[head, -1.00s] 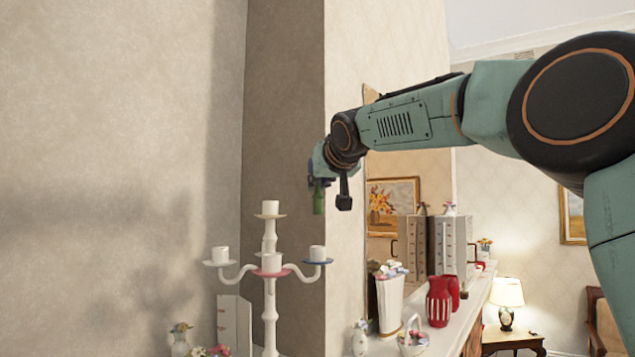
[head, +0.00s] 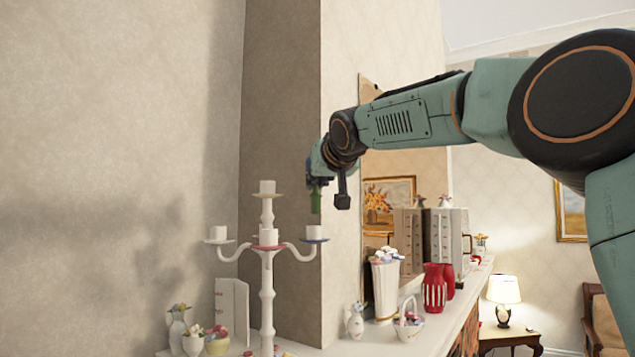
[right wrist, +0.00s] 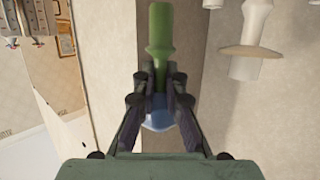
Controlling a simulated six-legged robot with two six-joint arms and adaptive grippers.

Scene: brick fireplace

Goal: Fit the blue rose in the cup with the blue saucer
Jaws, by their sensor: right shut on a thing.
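My right gripper (head: 318,183) is shut on the blue rose, whose green stem (head: 316,205) points down. In the right wrist view the blue bloom (right wrist: 157,120) sits between the fingers and the green stem (right wrist: 158,45) sticks out past them. A white candelabra (head: 267,290) stands at lower centre. Its right arm carries the white cup (head: 314,232) with the blue saucer (head: 315,241). The stem's lower end appears just above this cup; the depth gap is unclear. In the right wrist view a white cup (right wrist: 243,69) with a beige-looking saucer (right wrist: 250,51) shows at upper right.
The other candelabra cups include a left one (head: 219,233) and a top one (head: 267,187). Small flower vases (head: 178,330) stand around its foot. A wall corner is close behind my gripper. The mantel (head: 420,335) at right holds red vases (head: 433,288) and a white flower vase (head: 385,290).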

